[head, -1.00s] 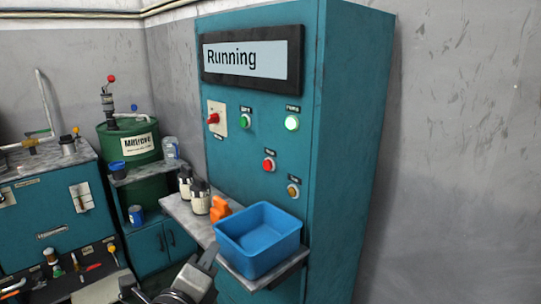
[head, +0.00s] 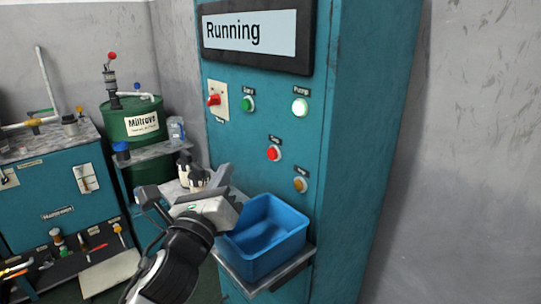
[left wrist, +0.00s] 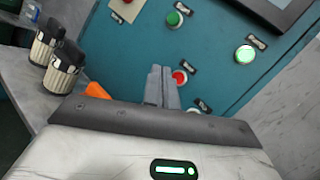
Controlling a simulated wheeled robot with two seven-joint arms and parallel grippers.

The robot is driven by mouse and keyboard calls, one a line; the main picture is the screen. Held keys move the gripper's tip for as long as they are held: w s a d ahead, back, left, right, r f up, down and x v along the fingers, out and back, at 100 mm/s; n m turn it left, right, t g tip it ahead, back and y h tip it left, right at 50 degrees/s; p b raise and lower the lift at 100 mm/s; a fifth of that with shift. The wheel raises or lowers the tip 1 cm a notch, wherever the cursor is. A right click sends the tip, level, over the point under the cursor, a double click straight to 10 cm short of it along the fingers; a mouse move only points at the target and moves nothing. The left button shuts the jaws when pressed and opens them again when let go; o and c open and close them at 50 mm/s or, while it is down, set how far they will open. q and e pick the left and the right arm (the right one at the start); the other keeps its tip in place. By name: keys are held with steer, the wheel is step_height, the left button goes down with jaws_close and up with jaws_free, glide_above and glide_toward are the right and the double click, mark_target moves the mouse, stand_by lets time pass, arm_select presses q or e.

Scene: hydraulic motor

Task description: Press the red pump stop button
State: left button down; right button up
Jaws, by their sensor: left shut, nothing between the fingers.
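The teal control cabinet's front carries a round red button (head: 273,153) below the green button, with a small label above that is too blurred to read surely. It also shows in the left wrist view (left wrist: 180,77), just right of my fingertips. My left gripper (head: 222,177) is shut and empty, raised over the shelf, left of and lower than the red button in the head view. In the left wrist view its closed fingers (left wrist: 161,82) point at the panel; whether they touch it I cannot tell. My right gripper is not in view.
The display (head: 250,34) reads "Running". A blue bin (head: 262,240) and jars (left wrist: 64,68) stand on the shelf below.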

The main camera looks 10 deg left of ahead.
mark_target(272, 154)
arm_select(q)
steer(key=w+d+b, duration=0.1)
steer(key=w+d, duration=0.3)
steer(key=w, duration=0.1)
steer(key=shift+w+d, duration=0.3)
steer(key=shift+w, duration=0.1)
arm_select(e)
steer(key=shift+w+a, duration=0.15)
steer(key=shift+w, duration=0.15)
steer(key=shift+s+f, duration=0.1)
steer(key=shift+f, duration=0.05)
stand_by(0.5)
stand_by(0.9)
arm_select(q)
steer(key=shift+w+d, duration=0.25)
steer(key=shift+w, duration=0.05)
